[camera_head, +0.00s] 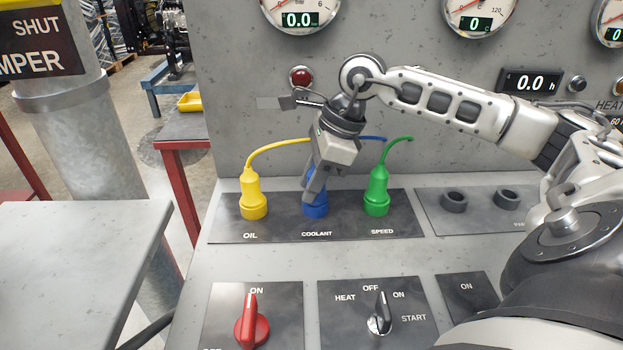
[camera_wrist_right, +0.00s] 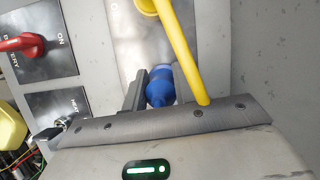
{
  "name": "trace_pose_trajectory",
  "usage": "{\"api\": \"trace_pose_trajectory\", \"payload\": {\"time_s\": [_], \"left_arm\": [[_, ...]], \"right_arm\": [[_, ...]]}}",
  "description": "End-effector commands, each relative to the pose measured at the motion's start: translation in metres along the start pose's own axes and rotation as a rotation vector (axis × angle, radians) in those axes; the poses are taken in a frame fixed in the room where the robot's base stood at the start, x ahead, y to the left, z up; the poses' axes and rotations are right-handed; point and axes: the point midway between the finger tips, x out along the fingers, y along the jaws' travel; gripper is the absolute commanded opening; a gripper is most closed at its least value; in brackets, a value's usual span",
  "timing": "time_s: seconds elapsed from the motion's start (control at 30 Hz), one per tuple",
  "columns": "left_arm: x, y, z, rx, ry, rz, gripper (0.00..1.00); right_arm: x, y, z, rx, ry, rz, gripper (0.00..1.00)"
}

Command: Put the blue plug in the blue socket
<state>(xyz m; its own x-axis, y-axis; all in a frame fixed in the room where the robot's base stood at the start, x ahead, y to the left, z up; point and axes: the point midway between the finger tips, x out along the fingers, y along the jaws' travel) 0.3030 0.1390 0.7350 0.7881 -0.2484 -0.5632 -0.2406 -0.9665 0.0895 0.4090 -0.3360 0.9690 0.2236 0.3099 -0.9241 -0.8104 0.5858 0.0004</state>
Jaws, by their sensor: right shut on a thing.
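The blue plug (camera_head: 318,183) stands upright at the blue socket (camera_head: 315,210) above the COOLANT label in the head view. My right gripper (camera_head: 314,188) reaches down over it and is shut on the plug, covering much of its body. The right wrist view shows the blue plug (camera_wrist_right: 160,86) between the two fingers (camera_wrist_right: 158,90). I cannot tell from these frames whether the plug is fully seated, since the fingers hide part of the joint. My left gripper is not in view.
A yellow plug (camera_head: 253,195) stands at OIL and a green plug (camera_head: 376,192) at SPEED, close on either side. Two empty black sockets (camera_head: 454,201) are to the right. A red switch (camera_head: 251,325) and a black switch (camera_head: 381,315) are in front. The yellow cable (camera_wrist_right: 178,45) crosses near the gripper.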

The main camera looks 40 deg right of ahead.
Motion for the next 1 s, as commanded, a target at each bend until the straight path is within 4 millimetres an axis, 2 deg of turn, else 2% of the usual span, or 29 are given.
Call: {"api": "trace_pose_trajectory", "payload": {"time_s": [0.1, 0.13, 0.2, 0.5, 0.63, 0.77, 1.0], "left_arm": [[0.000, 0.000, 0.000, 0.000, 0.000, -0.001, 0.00], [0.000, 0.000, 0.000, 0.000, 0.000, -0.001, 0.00], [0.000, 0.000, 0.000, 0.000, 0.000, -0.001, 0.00], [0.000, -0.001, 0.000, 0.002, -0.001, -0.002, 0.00], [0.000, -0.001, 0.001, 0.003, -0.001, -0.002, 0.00], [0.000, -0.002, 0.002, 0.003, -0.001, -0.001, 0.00], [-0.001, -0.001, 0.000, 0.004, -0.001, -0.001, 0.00]], "right_arm": [[0.000, 0.000, 0.000, 0.000, 0.000, 0.000, 0.04], [0.000, 0.000, 0.000, 0.000, 0.000, 0.000, 0.33], [0.000, 0.000, 0.000, 0.000, 0.000, 0.000, 0.53], [-0.001, 0.000, 0.000, 0.000, 0.000, 0.000, 0.53], [-0.011, -0.001, 0.000, 0.001, -0.001, -0.003, 0.53], [-0.035, -0.001, 0.000, 0.000, -0.001, -0.006, 0.53], [-0.095, -0.001, 0.001, 0.000, -0.003, -0.005, 0.53]]}}
